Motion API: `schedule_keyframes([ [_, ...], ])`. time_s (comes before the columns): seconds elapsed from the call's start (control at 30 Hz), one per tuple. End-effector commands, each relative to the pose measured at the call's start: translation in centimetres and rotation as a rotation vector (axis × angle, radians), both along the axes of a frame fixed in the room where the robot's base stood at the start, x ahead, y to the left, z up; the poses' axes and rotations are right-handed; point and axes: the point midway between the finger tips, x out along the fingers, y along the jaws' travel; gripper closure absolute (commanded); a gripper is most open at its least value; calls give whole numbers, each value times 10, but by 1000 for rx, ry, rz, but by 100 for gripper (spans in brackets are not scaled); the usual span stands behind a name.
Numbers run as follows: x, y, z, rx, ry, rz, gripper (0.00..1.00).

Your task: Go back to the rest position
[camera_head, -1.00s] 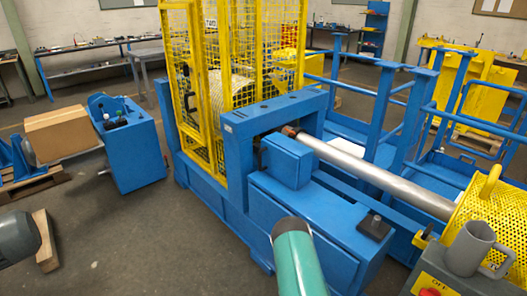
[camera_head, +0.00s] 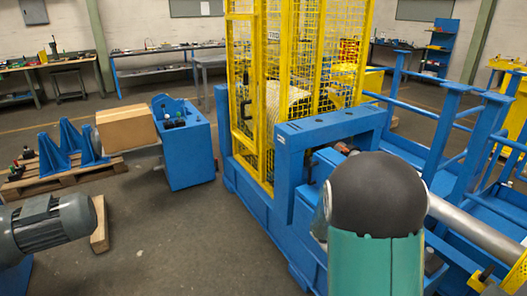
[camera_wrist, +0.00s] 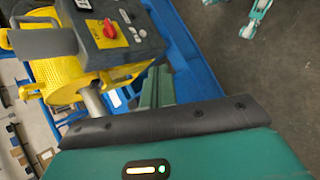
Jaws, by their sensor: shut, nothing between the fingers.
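My arm (camera_head: 375,215) stands up at the lower right of the head view, a teal link with a dark rounded cap. It covers part of the blue machine behind it. My gripper's fingers show in neither current view. The wrist view shows a teal and black part of my own body (camera_wrist: 170,135) with a small lit indicator across the bottom. No object is seen held.
A blue machine (camera_head: 250,205) with a yellow mesh guard (camera_head: 262,95) fills the centre. A motor (camera_head: 45,225) and a cardboard box (camera_head: 127,128) stand left. Floor between is clear.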

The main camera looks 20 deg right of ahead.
Motion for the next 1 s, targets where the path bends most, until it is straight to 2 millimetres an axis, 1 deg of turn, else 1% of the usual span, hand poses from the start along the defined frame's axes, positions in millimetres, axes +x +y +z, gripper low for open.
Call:
schedule_keyframes([
  [0.03,4,12,15,23,-52,11,100],
  [0.1,8,30,32,62,-115,26,100],
  [0.17,9,45,46,93,-170,41,100],
  [0.3,11,81,78,167,-296,86,100],
  [0.47,8,121,113,248,-441,150,100],
  [0.6,-1,156,141,317,-564,216,100],
  [0.67,-5,170,153,346,-617,246,100],
  [0.8,-19,203,178,411,-740,321,100],
  [0.9,-30,223,193,452,-820,374,100],
  [1.0,-39,238,204,483,-882,416,100],
])
